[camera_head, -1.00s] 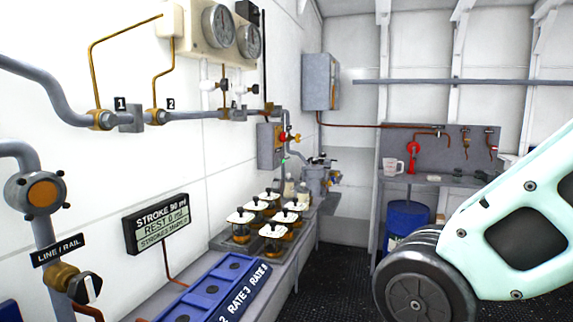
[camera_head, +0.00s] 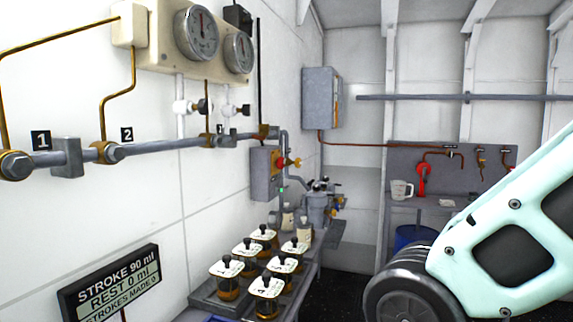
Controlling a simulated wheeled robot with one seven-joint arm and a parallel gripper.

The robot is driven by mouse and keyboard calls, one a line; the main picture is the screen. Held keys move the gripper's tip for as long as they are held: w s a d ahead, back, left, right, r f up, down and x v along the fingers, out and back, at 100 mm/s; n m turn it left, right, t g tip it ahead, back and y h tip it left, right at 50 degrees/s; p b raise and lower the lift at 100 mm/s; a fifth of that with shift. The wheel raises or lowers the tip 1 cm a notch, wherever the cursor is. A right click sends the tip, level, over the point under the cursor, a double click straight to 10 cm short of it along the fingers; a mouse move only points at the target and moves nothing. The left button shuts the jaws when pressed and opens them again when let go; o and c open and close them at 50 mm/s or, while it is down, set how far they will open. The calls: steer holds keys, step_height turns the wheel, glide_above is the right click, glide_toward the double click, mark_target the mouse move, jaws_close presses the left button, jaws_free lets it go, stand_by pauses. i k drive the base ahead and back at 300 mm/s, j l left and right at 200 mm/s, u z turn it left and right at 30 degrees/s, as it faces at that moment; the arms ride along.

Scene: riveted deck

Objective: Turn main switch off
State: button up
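A grey box (camera_head: 265,174) is mounted on the left wall near the far corner. A red and yellow rotary knob (camera_head: 284,162) sticks out from its right side, and a small green light shows at its lower edge. It looks like the main switch, but no label is readable. The knob's exact position is too small to tell. My gripper is out of view; only pale green and black parts of my arm show at the right, well apart from the box.
Several lidded jars (camera_head: 267,288) stand on a tray on the left bench. A pipe (camera_head: 180,146) and gauges (camera_head: 196,33) run along the left wall. A larger grey cabinet (camera_head: 321,98) hangs beyond. A back bench holds a white jug (camera_head: 401,189). Dark floor shows between.

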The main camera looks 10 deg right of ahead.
mark_target(281, 162)
steer(key=i+l, duration=0.25)
steer(key=i, duration=0.25)
steer(key=i+l+z, duration=0.1)
steer(key=i+l, duration=0.15)
steer(key=i, duration=0.25)
steer(key=i+l, duration=0.25)
steer(key=i, duration=0.25)
steer(key=z, duration=0.05)
